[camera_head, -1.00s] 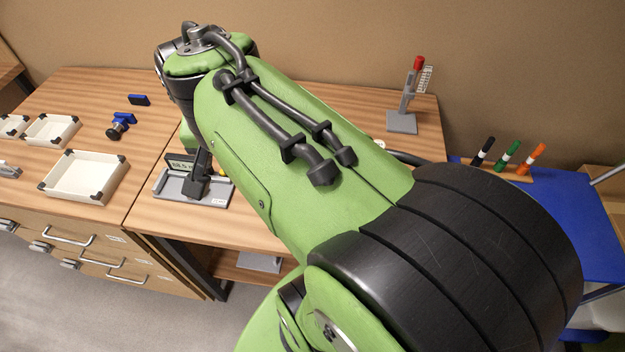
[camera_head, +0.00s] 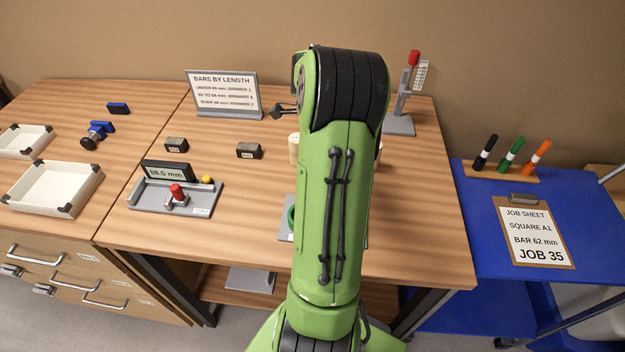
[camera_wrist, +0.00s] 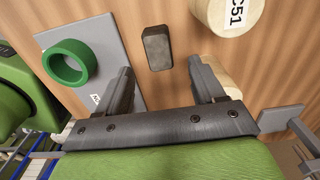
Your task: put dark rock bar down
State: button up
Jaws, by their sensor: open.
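In the wrist view a dark rock bar (camera_wrist: 157,48) lies on the wooden table, between and just beyond the fingers of my gripper (camera_wrist: 162,78). My gripper is open, with a gap on both sides of the bar. Two dark bars with pale labels, a left one (camera_head: 176,145) and a right one (camera_head: 249,150), lie on the table in the head view. My arm hides my gripper and the bar near it there. I cannot tell how high the fingers are above the table.
A green ring (camera_wrist: 69,62) on a grey plate (camera_wrist: 117,42) is left of the bar; a pale cylinder marked C51 (camera_wrist: 222,14) is right. In the head view, a gauge (camera_head: 150,198) reads 88.5 mm, a sign (camera_head: 223,94) stands behind, and white trays (camera_head: 50,190) lie left.

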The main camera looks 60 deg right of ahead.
jog(key=f, duration=0.2)
jog(key=f+b, duration=0.1)
jog(key=f, duration=0.2)
jog(key=shift+w+a+f, duration=0.1)
jog(key=shift+w+f, duration=0.1)
jog(key=shift+f, duration=0.05)
jog(key=shift+r, duration=0.1)
jog(key=shift+c, duration=0.5)
grip_shut()
notch_tip(320, 180, up, 10)
jog(key=p, duration=0.2)
